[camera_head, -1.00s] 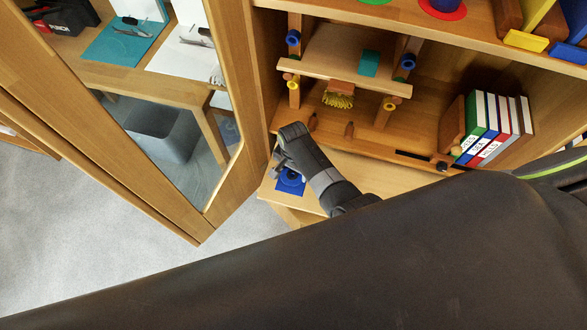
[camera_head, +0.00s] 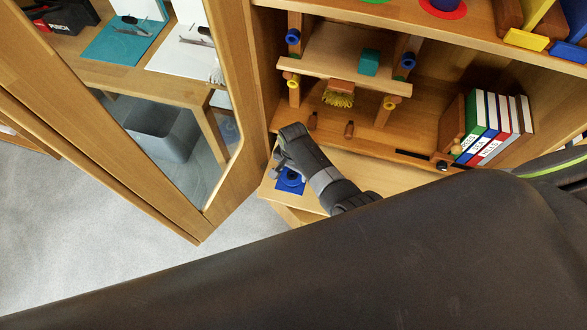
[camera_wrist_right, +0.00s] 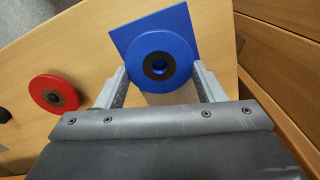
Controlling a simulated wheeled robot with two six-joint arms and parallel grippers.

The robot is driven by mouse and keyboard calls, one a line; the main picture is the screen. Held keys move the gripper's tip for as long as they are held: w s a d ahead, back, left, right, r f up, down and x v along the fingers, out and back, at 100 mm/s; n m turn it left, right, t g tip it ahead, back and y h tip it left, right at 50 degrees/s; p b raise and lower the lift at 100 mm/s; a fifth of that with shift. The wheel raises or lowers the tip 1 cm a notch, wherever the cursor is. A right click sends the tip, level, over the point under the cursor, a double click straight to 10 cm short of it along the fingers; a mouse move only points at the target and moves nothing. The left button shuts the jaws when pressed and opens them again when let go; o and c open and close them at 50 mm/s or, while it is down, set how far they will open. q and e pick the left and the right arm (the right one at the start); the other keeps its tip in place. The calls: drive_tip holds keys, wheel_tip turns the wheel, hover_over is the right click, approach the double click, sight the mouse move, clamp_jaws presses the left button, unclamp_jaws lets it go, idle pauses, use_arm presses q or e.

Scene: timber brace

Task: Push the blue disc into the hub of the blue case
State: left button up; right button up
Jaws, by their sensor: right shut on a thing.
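I cannot tell whether that spot is the blue disc or blue seen through a hole. My right gripper (camera_wrist_right: 160,78) is shut on this round piece, one grey finger at each side. A pale cylindrical part shows below it, between the fingers. A flat blue square (camera_wrist_right: 128,38) lies behind it; it also shows in the head view (camera_head: 287,187), where my right gripper (camera_head: 279,164) partly covers it. My left gripper is not in view.
A red disc (camera_wrist_right: 54,93) with a dark centre lies left on the wooden surface. The cabinet holds a shelf with coloured round ends, a brush (camera_head: 340,93) and several books (camera_head: 490,128). An open glass door frame (camera_head: 235,150) stands left. My dark arm hides the foreground.

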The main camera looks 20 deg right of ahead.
sight(293, 173)
drive_tip(key=shift+f, duration=0.45)
idle(1.2)
drive_tip(key=shift+f, duration=0.2)
drive_tip(key=o, duration=1)
drive_tip(key=shift+o, duration=0.2)
wheel_tip(293, 173, up, 17)
drive_tip(key=p, duration=0.3)
drive_tip(key=shift+r, duration=0.2)
